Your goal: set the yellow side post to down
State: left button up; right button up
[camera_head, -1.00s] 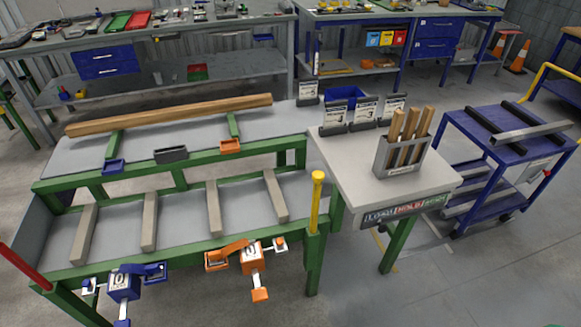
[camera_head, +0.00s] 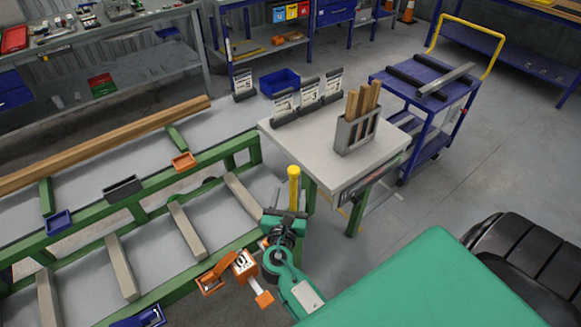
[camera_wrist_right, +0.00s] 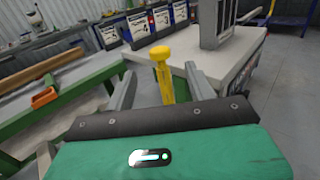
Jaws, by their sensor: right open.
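The yellow side post (camera_head: 294,188) stands upright at the right end of the green-framed runout table (camera_head: 228,150), with a wider round cap on top. My right gripper (camera_head: 286,216) is on the near side of the post, low beside it, and hides its lower part in the head view. In the right wrist view the yellow post (camera_wrist_right: 165,80) shows between the two spread grey fingers, with a gap to each side. The right gripper is open and empty; I cannot tell whether it touches the post. My left gripper is not in view.
An orange clamp-like unit (camera_head: 243,266) sits on the table's front rail beside my right arm. A grey side table (camera_head: 300,150) with a holder of wooden sticks (camera_head: 357,130) stands just behind the post. A blue cart (camera_head: 425,85) is farther right. Floor between is clear.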

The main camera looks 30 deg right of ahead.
aim_at(293, 174)
jog(key=p+x, duration=0.2)
jog(key=x, duration=0.8)
jog(key=shift+w, duration=0.25)
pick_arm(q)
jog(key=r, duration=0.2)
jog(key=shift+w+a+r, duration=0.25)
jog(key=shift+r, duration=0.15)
